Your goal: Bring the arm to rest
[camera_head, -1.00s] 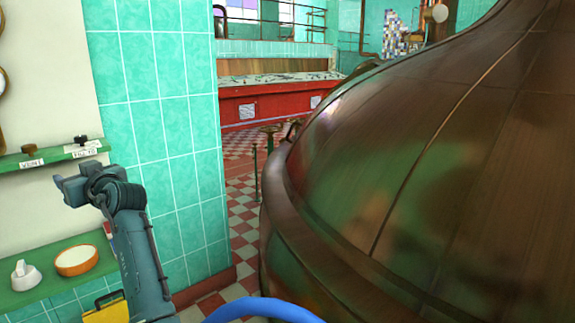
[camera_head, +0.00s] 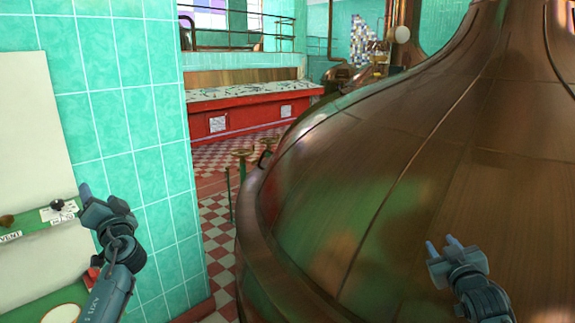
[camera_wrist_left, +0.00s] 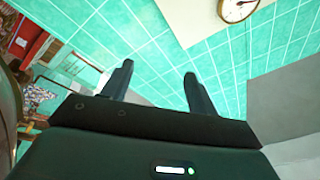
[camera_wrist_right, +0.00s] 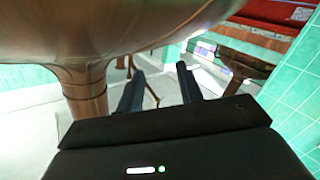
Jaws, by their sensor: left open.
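My left gripper (camera_head: 100,198) is raised in front of the teal tiled wall, near the panel at the left of the head view. In the left wrist view its two fingers (camera_wrist_left: 158,75) stand apart with nothing between them. My right gripper (camera_head: 442,245) is in front of the big copper kettle (camera_head: 400,170) in the head view. In the right wrist view its fingers (camera_wrist_right: 160,76) are apart and empty, below the kettle's rounded metal underside (camera_wrist_right: 120,25). I cannot tell the exact gap between the right gripper and the kettle.
A narrow green shelf (camera_head: 35,226) with small knobs crosses the pale panel (camera_head: 35,140) at the left. A checkered floor strip (camera_head: 219,235) lies open between the tiled corner and the kettle. A red console (camera_head: 245,112) stands further back. A round gauge (camera_wrist_left: 238,8) hangs on the wall.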

